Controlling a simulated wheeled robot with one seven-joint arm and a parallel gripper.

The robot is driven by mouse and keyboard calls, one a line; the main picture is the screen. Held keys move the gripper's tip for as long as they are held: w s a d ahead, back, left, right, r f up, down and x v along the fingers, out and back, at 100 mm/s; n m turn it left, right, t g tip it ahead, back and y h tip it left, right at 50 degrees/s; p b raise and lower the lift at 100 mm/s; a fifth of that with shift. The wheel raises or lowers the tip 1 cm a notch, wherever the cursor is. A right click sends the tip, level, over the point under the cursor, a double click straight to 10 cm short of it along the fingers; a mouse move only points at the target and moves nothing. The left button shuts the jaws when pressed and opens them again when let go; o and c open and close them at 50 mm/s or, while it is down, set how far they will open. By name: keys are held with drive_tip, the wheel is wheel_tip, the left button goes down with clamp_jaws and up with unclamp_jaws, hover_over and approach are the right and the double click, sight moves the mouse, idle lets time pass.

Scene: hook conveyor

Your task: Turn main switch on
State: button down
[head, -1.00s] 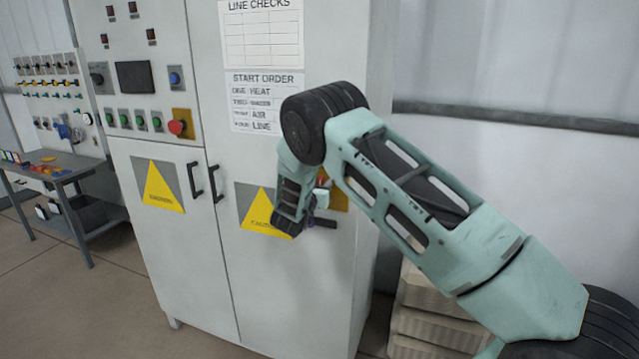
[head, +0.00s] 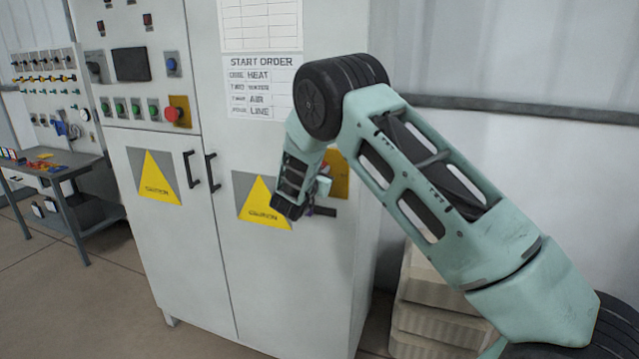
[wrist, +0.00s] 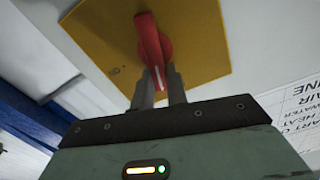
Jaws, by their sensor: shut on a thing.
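The main switch is a red rotary handle (wrist: 150,42) on a yellow plate (wrist: 195,30), seen close in the wrist view. My gripper (wrist: 158,82) is shut on the lower end of the red handle, with one finger on each side. In the head view the yellow plate (head: 338,174) shows on the right door of the grey cabinet (head: 290,320). My gripper (head: 322,187) reaches it from the front, and my arm hides most of the handle there.
A red emergency button (head: 174,114), several green buttons and a dark screen (head: 131,64) are on the cabinet's left side. Black door handles (head: 211,172) stick out left of my arm. Stacked beige crates (head: 425,310) stand right of the cabinet. A workbench (head: 60,172) stands at far left.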

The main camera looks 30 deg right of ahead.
drive_tip(key=f+m+b, duration=0.1)
drive_tip(key=m+b, duration=0.3)
drive_tip(key=b, duration=0.3)
drive_tip(key=s+m+b, duration=0.1)
drive_tip(key=m+b, duration=0.3)
drive_tip(key=b, duration=0.3)
drive_tip(key=d+f+m+b, duration=0.1)
drive_tip(key=m+b, duration=0.2)
drive_tip(key=b, duration=0.5)
drive_tip(key=shift+s+f+m, duration=0.25)
drive_tip(key=shift+f+m, duration=0.05)
drive_tip(key=shift+m, duration=0.1)
drive_tip(key=m+b, duration=0.3)
drive_tip(key=b, duration=0.1)
drive_tip(key=shift+b, duration=0.4)
drive_tip(key=c, duration=1.4)
unclamp_jaws()
